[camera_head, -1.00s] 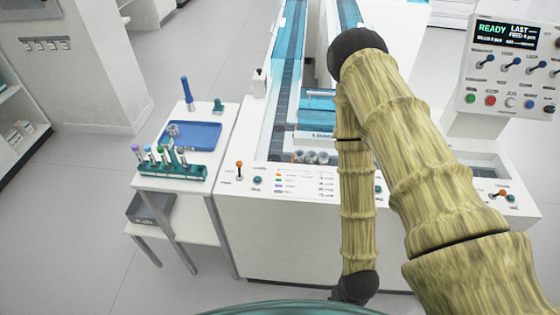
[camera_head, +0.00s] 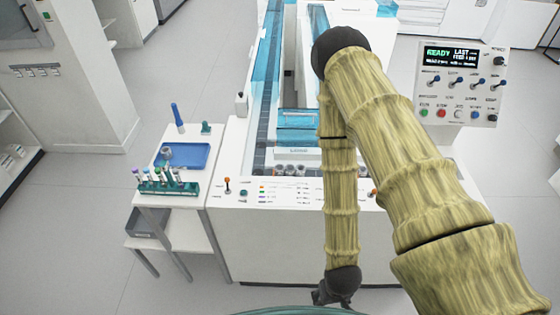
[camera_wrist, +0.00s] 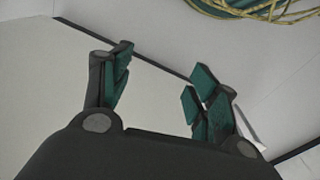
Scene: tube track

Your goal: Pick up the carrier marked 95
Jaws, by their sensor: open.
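Small grey round carriers (camera_head: 290,170) stand in a row in the load bay at the front of the track machine, left of my arm. Another small grey round piece (camera_head: 167,153) stands on the blue tray (camera_head: 192,157) on the side table. No number is readable on any of them, so I cannot tell which is marked 95. My gripper (camera_head: 335,298) hangs low in front of the machine's white front, well apart from the carriers. In the wrist view my gripper (camera_wrist: 160,78) is open, with nothing between its green-padded fingers. My arm hides part of the machine's front.
The white side table bears a teal rack (camera_head: 168,187) of capped tubes and a blue upright tool (camera_head: 177,117). A grey bin (camera_head: 147,222) sits on its lower shelf. A control panel (camera_head: 460,82) reading READY stands right. Floor is clear left of the table.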

